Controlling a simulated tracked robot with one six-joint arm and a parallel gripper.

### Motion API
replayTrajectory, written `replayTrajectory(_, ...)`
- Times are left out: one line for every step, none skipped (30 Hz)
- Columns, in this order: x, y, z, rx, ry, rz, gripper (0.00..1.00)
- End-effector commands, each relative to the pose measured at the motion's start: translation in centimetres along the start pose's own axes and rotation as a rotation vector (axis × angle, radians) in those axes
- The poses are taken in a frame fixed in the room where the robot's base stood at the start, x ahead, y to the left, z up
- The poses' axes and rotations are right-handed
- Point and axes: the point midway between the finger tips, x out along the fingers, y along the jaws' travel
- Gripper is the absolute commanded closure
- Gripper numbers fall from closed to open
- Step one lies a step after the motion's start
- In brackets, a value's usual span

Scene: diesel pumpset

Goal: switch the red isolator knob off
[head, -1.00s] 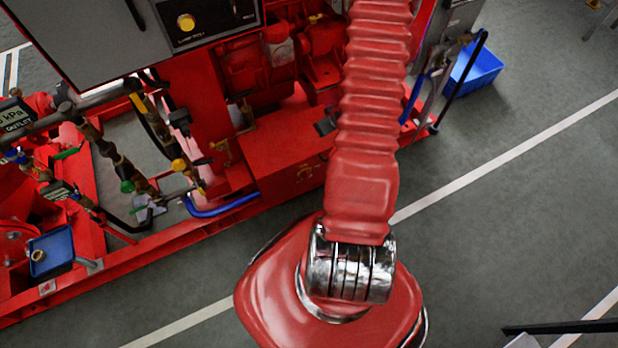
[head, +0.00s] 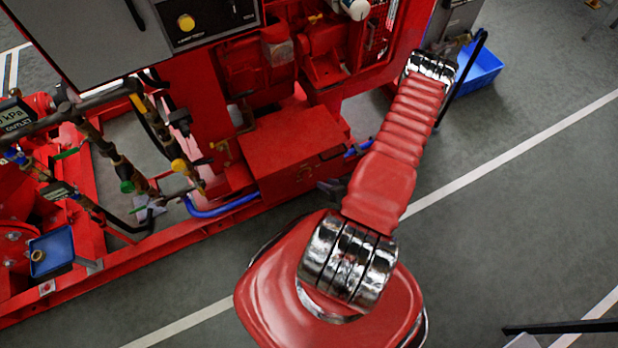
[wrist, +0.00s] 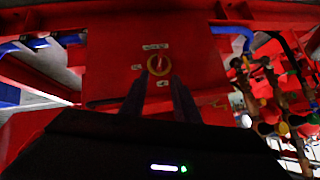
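The red isolator knob (wrist: 158,64) sits on a round yellow plate on a red panel, with small pale labels around it, in the wrist view. Its exact pointer angle is too small to tell. My gripper (wrist: 158,82) shows as two dark fingers, apart and empty, reaching toward the knob from below in that picture. The knob appears above and between the fingertips, and I see no clear contact. In the head view, my gripper (head: 331,191) is a small dark shape beside my arm, just right of the red box (head: 292,145). The knob is not clear there.
A blue hose (wrist: 232,32) runs at the panel's upper right in the wrist view, with brass valves and pipes (wrist: 280,115) at right. In the head view, a red base rail (head: 150,262) edges the pumpset. A blue crate (head: 478,66) stands behind.

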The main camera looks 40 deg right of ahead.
Motion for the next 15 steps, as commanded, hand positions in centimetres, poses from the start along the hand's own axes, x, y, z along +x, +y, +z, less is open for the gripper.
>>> replayTrajectory(0.01,-0.01,0.08,0.002,0.003,-0.001,0.72)
replayTrajectory(0.01,-0.02,0.07,0.002,0.004,-0.001,0.72)
replayTrajectory(0.01,-0.02,0.06,0.002,0.004,-0.001,0.72)
replayTrajectory(0.01,-0.02,0.05,0.002,0.004,-0.001,0.72)
replayTrajectory(0.01,-0.02,0.04,0.002,0.004,-0.001,0.72)
replayTrajectory(0.01,-0.02,0.04,0.002,0.004,-0.001,0.72)
replayTrajectory(0.02,-0.02,0.04,0.002,0.003,-0.001,0.72)
replayTrajectory(0.02,-0.02,0.04,0.001,0.003,-0.001,0.72)
replayTrajectory(0.02,-0.02,0.04,0.001,0.003,-0.001,0.72)
replayTrajectory(0.05,-0.03,0.04,0.001,0.003,-0.001,0.72)
replayTrajectory(0.09,-0.03,0.04,0.001,0.003,-0.001,0.72)
replayTrajectory(0.18,-0.03,0.04,0.001,0.002,-0.001,0.72)
replayTrajectory(0.28,-0.04,0.04,0.000,0.002,-0.001,0.72)
replayTrajectory(0.41,-0.04,0.04,0.000,0.002,-0.002,0.72)
replayTrajectory(0.64,-0.05,0.04,-0.001,0.002,-0.002,0.72)
